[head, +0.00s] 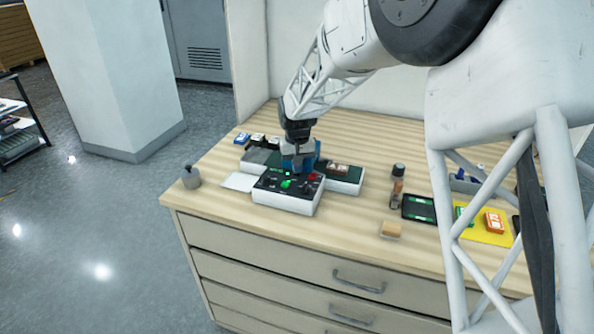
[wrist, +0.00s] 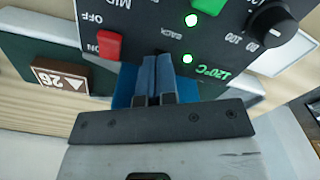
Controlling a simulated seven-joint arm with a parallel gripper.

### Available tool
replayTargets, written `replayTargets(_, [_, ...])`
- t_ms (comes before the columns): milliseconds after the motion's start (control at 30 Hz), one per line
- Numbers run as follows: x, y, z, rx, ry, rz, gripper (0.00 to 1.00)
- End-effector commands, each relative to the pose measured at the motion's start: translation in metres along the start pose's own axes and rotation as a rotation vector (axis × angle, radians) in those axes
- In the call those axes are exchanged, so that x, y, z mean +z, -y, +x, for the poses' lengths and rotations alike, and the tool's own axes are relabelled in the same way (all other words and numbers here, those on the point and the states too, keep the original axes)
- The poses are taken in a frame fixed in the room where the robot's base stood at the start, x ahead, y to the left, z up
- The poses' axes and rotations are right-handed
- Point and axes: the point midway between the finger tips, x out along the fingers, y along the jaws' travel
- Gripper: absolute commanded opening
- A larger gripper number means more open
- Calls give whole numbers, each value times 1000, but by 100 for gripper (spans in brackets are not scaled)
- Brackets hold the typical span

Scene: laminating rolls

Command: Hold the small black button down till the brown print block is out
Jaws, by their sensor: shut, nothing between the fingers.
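The laminator (head: 286,200) has a dark control panel, which fills the upper part of the wrist view (wrist: 235,40). My gripper (head: 297,170) is shut and empty, with its blue fingertips pointing at the panel beside the "BACK" label in the wrist view (wrist: 156,58). The small black button is not clearly visible; the fingertips cover that spot. I cannot tell whether they touch or press it. The brown print block (wrist: 60,82), marked "26" with a white triangle, lies on the green bed at the machine's roller side; it also shows in the head view (head: 338,168).
A grey pot (head: 190,178) stands left.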

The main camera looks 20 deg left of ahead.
Motion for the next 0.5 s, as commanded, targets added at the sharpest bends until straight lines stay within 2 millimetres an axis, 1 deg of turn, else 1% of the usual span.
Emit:
replayTargets(300, [0,0,0,0,0,0,0])
replayTargets(500, [0,0,-6,0,0,0,0])
